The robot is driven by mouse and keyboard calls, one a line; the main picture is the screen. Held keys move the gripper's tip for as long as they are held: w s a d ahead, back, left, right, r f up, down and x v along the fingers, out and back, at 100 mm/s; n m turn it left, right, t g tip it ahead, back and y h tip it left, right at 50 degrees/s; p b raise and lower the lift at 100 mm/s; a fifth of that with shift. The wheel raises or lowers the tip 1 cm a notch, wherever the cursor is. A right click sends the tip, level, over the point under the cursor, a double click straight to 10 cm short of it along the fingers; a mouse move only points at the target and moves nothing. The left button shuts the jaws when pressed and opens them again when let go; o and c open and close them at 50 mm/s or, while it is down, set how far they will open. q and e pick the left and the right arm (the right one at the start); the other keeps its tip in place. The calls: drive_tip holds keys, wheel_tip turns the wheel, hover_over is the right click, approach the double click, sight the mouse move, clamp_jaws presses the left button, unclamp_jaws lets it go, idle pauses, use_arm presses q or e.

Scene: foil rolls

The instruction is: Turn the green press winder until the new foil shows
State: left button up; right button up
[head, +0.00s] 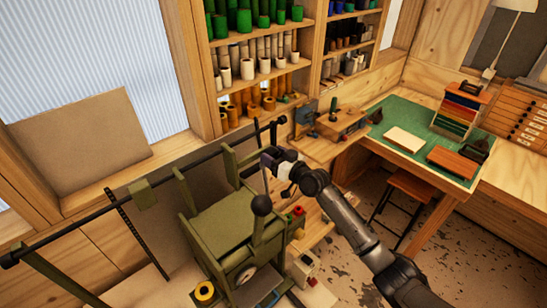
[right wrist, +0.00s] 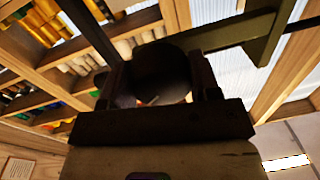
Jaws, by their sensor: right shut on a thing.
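The green press (head: 222,222) stands low in the middle of the head view, with a long dark bar running behind it. My right gripper (head: 270,158) is above the press's right rear side. It is shut on a dark round knob (right wrist: 163,75), which fills the space between the fingers in the right wrist view. The gripper hides the knob in the head view, so how it joins the winder cannot be seen. I cannot make out any new foil. My left gripper is out of view.
Shelves of foil rolls (head: 262,62) stand behind the press. A yellow roll (head: 205,292) is at the press's front. A wooden bench with a green mat (head: 440,125) and a stool (head: 412,187) are to the right. Bare floor shows below the bench.

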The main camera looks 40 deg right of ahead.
drive_tip(key=m, duration=0.2)
drive_tip(key=shift+m, duration=0.3)
drive_tip(key=o, duration=0.9)
drive_tip(key=shift+s+f, duration=0.1)
drive_tip(key=shift+s, duration=0.4)
drive_tip(key=s, duration=0.4)
drive_tip(key=s+d+b, duration=0.1)
drive_tip(key=s, duration=0.3)
drive_tip(key=s+b, duration=0.1)
drive_tip(key=s, duration=0.3)
drive_tip(key=shift+s+d+f, duration=0.2)
drive_tip(key=shift+s+d, duration=0.15)
